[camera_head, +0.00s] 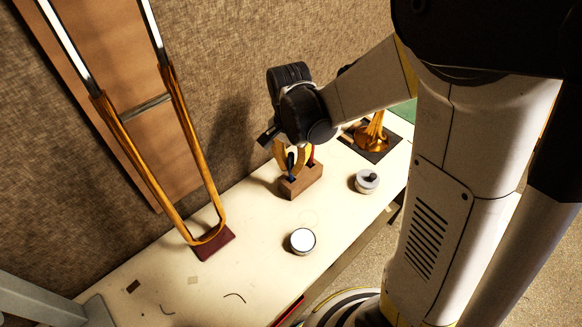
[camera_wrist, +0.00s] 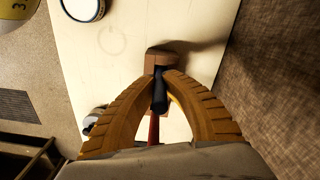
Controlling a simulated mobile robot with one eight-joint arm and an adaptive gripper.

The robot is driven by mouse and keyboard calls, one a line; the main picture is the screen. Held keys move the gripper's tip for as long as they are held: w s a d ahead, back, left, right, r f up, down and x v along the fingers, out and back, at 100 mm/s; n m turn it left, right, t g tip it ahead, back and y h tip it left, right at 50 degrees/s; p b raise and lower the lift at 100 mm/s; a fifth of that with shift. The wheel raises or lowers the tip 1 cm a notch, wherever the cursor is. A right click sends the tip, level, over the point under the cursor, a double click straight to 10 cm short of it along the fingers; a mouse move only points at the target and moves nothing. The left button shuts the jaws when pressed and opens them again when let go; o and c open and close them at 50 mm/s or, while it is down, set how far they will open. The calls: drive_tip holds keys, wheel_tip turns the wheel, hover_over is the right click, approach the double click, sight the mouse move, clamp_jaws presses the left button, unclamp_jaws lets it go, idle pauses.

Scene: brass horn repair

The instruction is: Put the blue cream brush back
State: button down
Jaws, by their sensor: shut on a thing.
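My gripper (camera_head: 290,160) is over the wooden block holder (camera_head: 302,182) on the white bench, with its ribbed yellow fingers pointing down. In the wrist view, my gripper (camera_wrist: 160,72) is shut on the dark handle of the blue cream brush (camera_wrist: 159,92). The brush (camera_head: 291,162) stands roughly upright at the holder, its lower end at or in the block; I cannot tell how deep it sits. A red-handled tool (camera_head: 311,158) stands beside it in the holder and also shows in the wrist view (camera_wrist: 153,130). The holder also shows in the wrist view (camera_wrist: 165,57).
An open jar with white contents (camera_head: 302,240) stands in front of the holder. A lidded jar (camera_head: 366,181) stands to its right. A brass part (camera_head: 372,133) sits on a dark mat at the far right. A tall brass slide (camera_head: 190,180) stands at left.

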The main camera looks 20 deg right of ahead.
drive_tip(key=shift+f, duration=0.1)
drive_tip(key=c, duration=1.6)
unclamp_jaws()
drive_tip(key=shift+o, duration=0.2)
wheel_tip(320, 180, up, 12)
drive_tip(key=p, duration=0.3)
drive_tip(key=shift+s+a+p, duration=0.1)
drive_tip(key=shift+p, duration=0.2)
drive_tip(key=shift+s+r, duration=0.2)
drive_tip(key=shift+r, duration=0.25)
drive_tip(key=s+r+n+t, duration=0.4)
drive_tip(key=s+n+t, duration=0.3)
drive_tip(key=s+n, duration=0.2)
drive_tip(key=shift+s+r+n, duration=0.35)
drive_tip(key=shift+s+n, duration=0.05)
drive_tip(key=shift+s, duration=0.25)
